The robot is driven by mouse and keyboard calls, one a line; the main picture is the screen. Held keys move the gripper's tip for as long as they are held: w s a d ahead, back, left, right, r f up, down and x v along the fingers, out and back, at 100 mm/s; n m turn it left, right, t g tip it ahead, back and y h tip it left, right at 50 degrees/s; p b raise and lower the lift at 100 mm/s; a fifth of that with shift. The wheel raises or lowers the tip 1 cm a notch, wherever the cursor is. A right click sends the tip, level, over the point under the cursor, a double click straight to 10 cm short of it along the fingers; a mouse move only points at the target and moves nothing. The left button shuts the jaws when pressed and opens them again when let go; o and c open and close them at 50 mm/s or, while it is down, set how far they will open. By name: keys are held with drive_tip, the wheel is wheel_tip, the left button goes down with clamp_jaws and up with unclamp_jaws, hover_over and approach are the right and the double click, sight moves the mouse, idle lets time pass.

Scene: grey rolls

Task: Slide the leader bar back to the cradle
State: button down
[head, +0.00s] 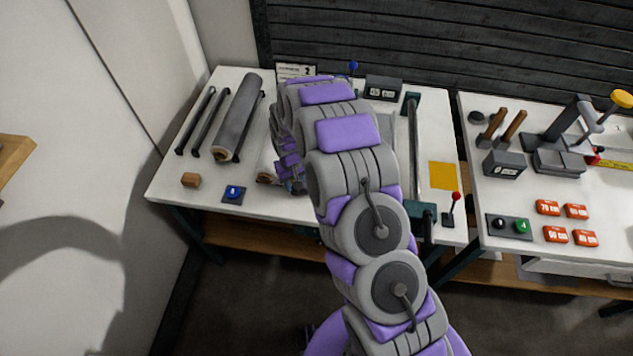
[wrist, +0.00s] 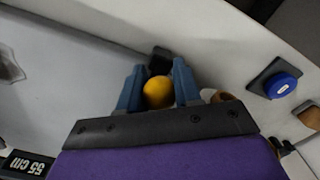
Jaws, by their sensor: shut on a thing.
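In the wrist view my gripper (wrist: 158,88) has its blue fingers closed on either side of a yellow ball knob (wrist: 157,92). A small dark block (wrist: 160,58) sits just beyond the knob. The knob seems to belong to the leader bar, whose length I cannot make out. A grey sheet (wrist: 75,85) spreads to the left of the fingers. In the head view my arm hides the gripper's fingers and the knob. A grey roll (head: 240,112) lies on dark supports, apparently the cradle, with dark rails (head: 195,120) to its left.
A blue button (head: 233,193) and a wooden block (head: 190,180) are at the table's front left. A dark crossbar (head: 413,150), a yellow square (head: 443,176) and a red-knobbed lever (head: 452,208) are right of my arm. A second table (head: 600,190) holds buttons, tools and red tags.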

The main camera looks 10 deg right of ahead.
drive_tip(key=shift+w+a, duration=0.2)
drive_tip(key=shift+a, duration=0.4)
drive_tip(key=shift+w+a, duration=0.15)
drive_tip(key=shift+a, duration=0.45)
drive_tip(key=shift+d, duration=0.1)
drive_tip(key=c, duration=1.2)
unclamp_jaws()
drive_tip(key=shift+c, duration=0.2)
drive_tip(key=o, duration=0.5)
drive_tip(key=shift+a, duration=0.35)
drive_tip(key=shift+c, duration=0.2)
drive_tip(key=shift+d, duration=0.1)
